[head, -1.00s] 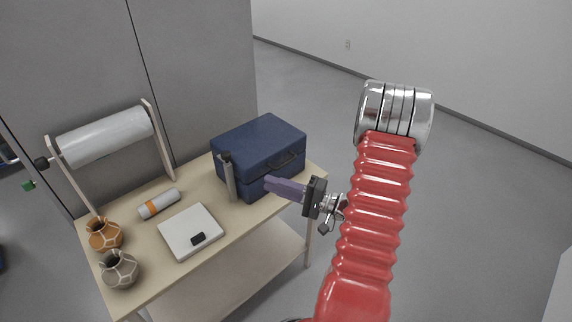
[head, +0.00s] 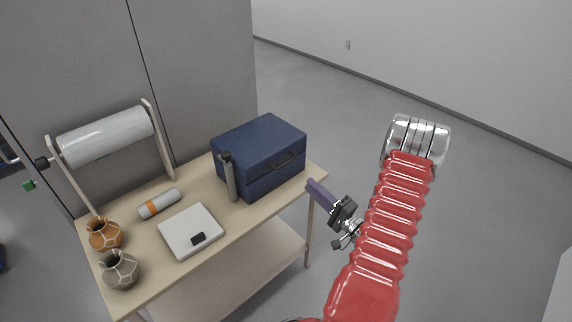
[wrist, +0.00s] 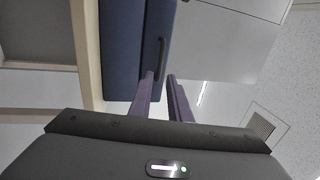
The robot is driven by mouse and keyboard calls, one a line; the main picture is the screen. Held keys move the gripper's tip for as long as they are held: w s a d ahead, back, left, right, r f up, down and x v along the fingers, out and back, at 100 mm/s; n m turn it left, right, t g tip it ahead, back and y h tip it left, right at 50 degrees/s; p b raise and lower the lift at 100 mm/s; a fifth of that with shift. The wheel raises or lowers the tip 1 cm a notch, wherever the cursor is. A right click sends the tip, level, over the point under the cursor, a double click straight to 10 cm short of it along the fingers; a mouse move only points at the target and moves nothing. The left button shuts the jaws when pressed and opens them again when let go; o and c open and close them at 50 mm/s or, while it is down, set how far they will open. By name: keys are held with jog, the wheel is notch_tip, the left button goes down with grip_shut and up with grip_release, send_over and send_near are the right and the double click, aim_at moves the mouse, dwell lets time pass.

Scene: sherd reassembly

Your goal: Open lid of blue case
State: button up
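The blue case (head: 258,150) sits at the right end of the table with its lid shut. A dark handle (head: 289,160) is on its front side. In the wrist view the blue case (wrist: 122,45) and its handle (wrist: 160,57) lie ahead of the fingertips. My gripper (head: 313,184) has purple fingers and is in front of and to the right of the case, apart from it. In the wrist view my gripper (wrist: 161,76) shows a gap between its two fingers, with nothing between them.
A grey upright cylinder (head: 229,180) stands close by the case's left front. A white scale (head: 185,225), an orange-banded roll (head: 159,204) and two pots (head: 104,234) are further left on the wooden table (head: 240,223). A large paper roll (head: 105,135) is at the back.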

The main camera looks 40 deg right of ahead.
aim_at(287, 162)
jog(key=w+r, duration=0.1)
jog(key=w, duration=0.7)
jog(key=w+r, duration=0.1)
jog(key=w, duration=0.4)
jog(key=shift+a+r, duration=0.2)
jog(key=shift+r, duration=0.1)
grip_shut()
jog(key=shift+a+f, duration=0.1)
jog(key=shift+a, duration=0.05)
